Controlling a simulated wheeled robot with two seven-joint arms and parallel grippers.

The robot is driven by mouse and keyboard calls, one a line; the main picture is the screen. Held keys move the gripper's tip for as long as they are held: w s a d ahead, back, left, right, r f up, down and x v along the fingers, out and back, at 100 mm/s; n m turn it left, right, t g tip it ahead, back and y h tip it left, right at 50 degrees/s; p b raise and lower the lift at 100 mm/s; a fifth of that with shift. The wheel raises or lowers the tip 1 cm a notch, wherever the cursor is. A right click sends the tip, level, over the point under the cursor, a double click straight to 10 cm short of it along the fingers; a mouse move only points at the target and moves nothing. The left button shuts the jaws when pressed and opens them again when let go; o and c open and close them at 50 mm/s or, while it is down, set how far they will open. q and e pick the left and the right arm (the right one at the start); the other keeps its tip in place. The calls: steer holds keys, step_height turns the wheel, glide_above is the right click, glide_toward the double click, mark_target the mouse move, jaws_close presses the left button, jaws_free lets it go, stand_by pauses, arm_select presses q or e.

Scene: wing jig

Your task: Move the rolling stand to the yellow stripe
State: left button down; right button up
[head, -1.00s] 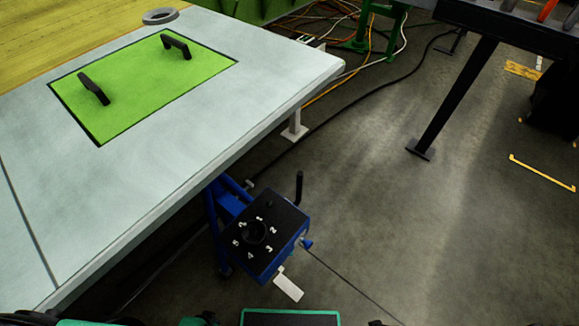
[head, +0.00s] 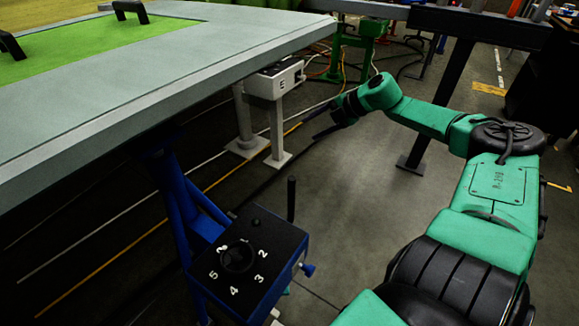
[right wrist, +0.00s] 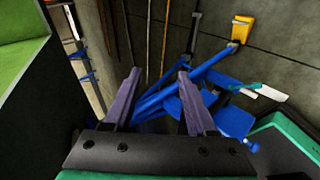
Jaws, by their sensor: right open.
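The rolling stand has a blue frame and a black-topped box (head: 248,262) with a numbered dial and an upright black handle (head: 291,198). It stands on the floor at the grey table's edge; its lower part is hidden in the head view. My right gripper (head: 312,126) is open and empty, above and beyond the stand, apart from its handle. In the right wrist view the open fingers (right wrist: 160,74) point down toward the stand's blue frame (right wrist: 205,68). A thin yellow line (head: 110,260) runs on the floor under the table. My left gripper is out of view.
The grey table (head: 130,110) with a green panel overhangs at the left. A white box on posts (head: 277,77) stands under its far corner. A dark table leg (head: 440,110) and cables are farther back. Other yellow floor marks (head: 488,88) lie at the right.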

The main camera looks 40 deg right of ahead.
steer(key=a+f+n+g+b, duration=0.1)
steer(key=a+n+g+b, duration=0.25)
steer(key=a, duration=0.35)
steer(key=n+g+h+b, duration=0.3)
steer(key=n+g+h, duration=0.1)
steer(key=g, duration=0.1)
glide_above(291, 193)
steer(key=w, duration=0.1)
steer(key=shift+w+d+f+m, duration=0.1)
steer(key=shift+d+f+m, duration=0.15)
steer(key=shift+d+f, duration=0.2)
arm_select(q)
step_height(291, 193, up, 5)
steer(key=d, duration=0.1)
arm_select(e)
steer(key=shift+s+a+h, duration=0.15)
steer(key=shift+s+h, duration=0.1)
steer(key=shift+h, duration=0.05)
step_height(291, 193, down, 12)
steer(key=b, duration=0.2)
steer(key=shift+r+b, duration=0.25)
steer(key=shift+b, duration=0.05)
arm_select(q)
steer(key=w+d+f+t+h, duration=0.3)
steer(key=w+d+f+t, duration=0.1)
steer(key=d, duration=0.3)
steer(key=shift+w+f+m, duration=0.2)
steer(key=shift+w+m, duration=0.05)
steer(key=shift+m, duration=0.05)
